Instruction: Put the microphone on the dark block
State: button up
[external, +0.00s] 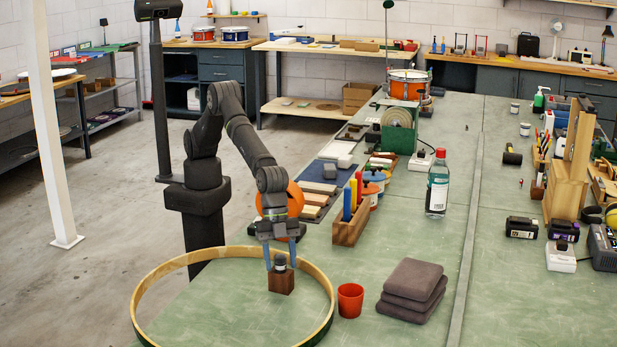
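The microphone (280,262), a small grey and dark upright piece, appears to stand on top of the dark block (281,283). The block is a small brown cube on the green bench, inside a large wooden hoop. My gripper (280,266) points down over the block. Its two fingers are apart, one on each side of the microphone, with a small gap visible on both sides. The fingertips reach down to about the top of the block. Whether the microphone's base rests fully flat is too small to tell.
The wooden hoop (324,283) lies around the block. A red cup (350,300) and folded grey cloths (414,287) stand to its right. Behind are a wooden holder (350,228) with coloured sticks and a clear bottle (437,186). Bench inside the hoop, left of the block, is clear.

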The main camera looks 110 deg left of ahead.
aim_at(281, 257)
jog(key=v, duration=1.2)
jog(key=shift+r, duration=0.25)
jog(key=shift+w, duration=0.1)
jog(key=x, duration=1.2)
jog(key=shift+f, duration=0.3)
notch_tip(281, 257, up, 3)
jog(key=shift+f, duration=0.2)
jog(key=shift+r, duration=0.55)
